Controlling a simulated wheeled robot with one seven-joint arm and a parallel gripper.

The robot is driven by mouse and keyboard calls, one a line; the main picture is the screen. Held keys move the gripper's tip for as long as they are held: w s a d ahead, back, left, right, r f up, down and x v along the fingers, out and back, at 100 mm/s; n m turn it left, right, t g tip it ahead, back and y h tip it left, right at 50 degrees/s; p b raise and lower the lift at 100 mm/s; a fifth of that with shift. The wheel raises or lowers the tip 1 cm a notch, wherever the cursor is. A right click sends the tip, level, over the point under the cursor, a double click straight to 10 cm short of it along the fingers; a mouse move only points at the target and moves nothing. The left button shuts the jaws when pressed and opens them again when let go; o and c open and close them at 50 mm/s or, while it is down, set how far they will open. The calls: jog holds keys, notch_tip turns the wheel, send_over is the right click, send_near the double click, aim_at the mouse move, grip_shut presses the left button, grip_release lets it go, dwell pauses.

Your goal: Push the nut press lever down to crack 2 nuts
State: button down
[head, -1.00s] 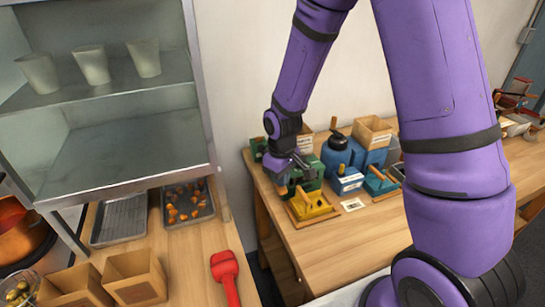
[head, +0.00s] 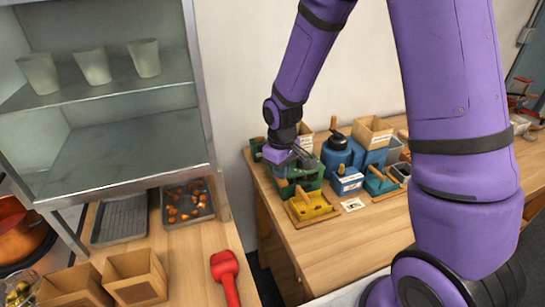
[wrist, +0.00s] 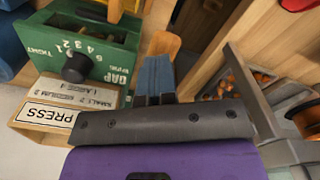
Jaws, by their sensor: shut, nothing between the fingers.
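The green nut press (head: 302,183) stands near the left end of the far wooden bench, and its gap dial shows in the wrist view (wrist: 86,57). A box with a "PRESS" label (wrist: 49,114) is beside it there. A wooden handle (wrist: 164,43), which looks like the press lever, lies just beyond my fingertips. Whether they touch it I cannot tell. My gripper (head: 282,173) is shut and empty at the left side of the press; its blue-grey fingers point at the handle in the wrist view (wrist: 156,76). The gripper hides part of the press and lever.
A yellow tool (head: 311,206) sits in front of the press. Blue devices (head: 347,182) and a cardboard box (head: 372,131) stand to its right. A tray of chestnuts (head: 187,203) and a red tool (head: 225,272) lie on the nearer counter. The bench front is clear.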

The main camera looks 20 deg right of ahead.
jog(key=shift+w+r, duration=0.15)
jog(key=shift+r, duration=1.4)
jog(key=shift+w+r, duration=0.1)
jog(key=shift+r, duration=1.4)
jog(key=shift+r, duration=0.1)
jog(key=shift+r, duration=2.4)
jog(key=s+d+r+m+t, duration=0.2)
jog(key=s+d+r+m, duration=0.1)
jog(key=s+r, duration=0.6)
jog(key=s+d+r+m+t, duration=0.3)
jog(key=s+r, duration=0.6)
jog(key=s, duration=0.5)
jog(key=shift+d, duration=0.45)
